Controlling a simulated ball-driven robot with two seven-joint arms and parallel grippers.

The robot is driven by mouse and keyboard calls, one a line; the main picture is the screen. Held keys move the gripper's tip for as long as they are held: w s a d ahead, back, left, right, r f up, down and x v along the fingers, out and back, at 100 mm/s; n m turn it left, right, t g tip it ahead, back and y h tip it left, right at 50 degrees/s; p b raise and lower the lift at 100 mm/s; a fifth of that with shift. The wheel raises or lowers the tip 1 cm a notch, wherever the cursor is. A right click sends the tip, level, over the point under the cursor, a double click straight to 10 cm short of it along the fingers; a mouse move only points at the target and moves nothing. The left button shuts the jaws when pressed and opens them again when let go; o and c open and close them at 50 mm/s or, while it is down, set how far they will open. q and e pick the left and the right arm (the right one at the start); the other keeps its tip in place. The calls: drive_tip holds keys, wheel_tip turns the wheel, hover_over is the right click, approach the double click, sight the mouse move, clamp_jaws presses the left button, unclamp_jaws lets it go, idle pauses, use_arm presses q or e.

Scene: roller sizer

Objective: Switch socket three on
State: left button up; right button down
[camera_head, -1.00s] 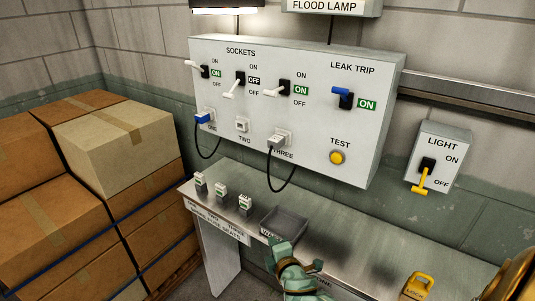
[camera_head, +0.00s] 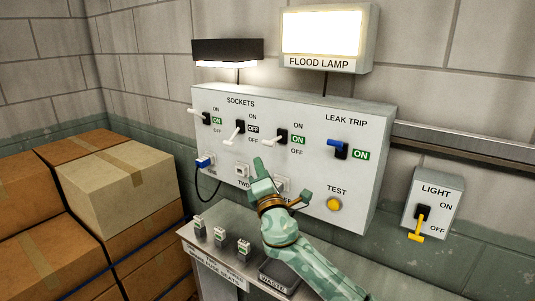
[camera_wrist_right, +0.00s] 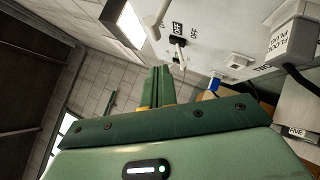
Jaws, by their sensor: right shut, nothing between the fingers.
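The socket three switch (camera_head: 281,137) is the third from the left on the grey panel (camera_head: 363,115). Its white lever points left and slightly down, and its green window reads ON. My right gripper (camera_head: 258,162), green with shut, empty fingers, points up in front of the panel, just below and left of that lever. I see a gap between them, but cannot judge its depth. The gripper and hand partly hide socket three's plug (camera_head: 283,184). In the right wrist view the shut fingers (camera_wrist_right: 162,85) point towards the panel, and a white plug labelled FLOOD (camera_wrist_right: 290,42) shows. My left gripper is out of view.
The flood lamp (camera_head: 323,32) glows above the panel. Switch one (camera_head: 206,118) shows ON, and switch two (camera_head: 239,128) shows OFF. The leak trip (camera_head: 341,148) shows ON. A bench (camera_head: 212,254) stands below, with boxes (camera_head: 112,190) at left.

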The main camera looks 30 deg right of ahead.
sight(275, 140)
drive_tip(key=d+r, duration=0.1)
drive_tip(key=w+d+r+p, duration=0.1)
drive_tip(key=d, duration=0.1)
drive_tip(key=shift+w+d, duration=0.1)
drive_tip(key=shift+w, duration=0.1)
drive_tip(key=shift+r, duration=0.1)
wheel_tip(275, 140, up, 6)
drive_tip(key=m+g+p, duration=0.3)
drive_tip(key=m+p, duration=0.1)
drive_tip(key=p, duration=1)
drive_tip(key=shift+w+d, duration=0.15)
drive_tip(key=shift+d, duration=0.2)
drive_tip(key=shift+r, duration=0.1)
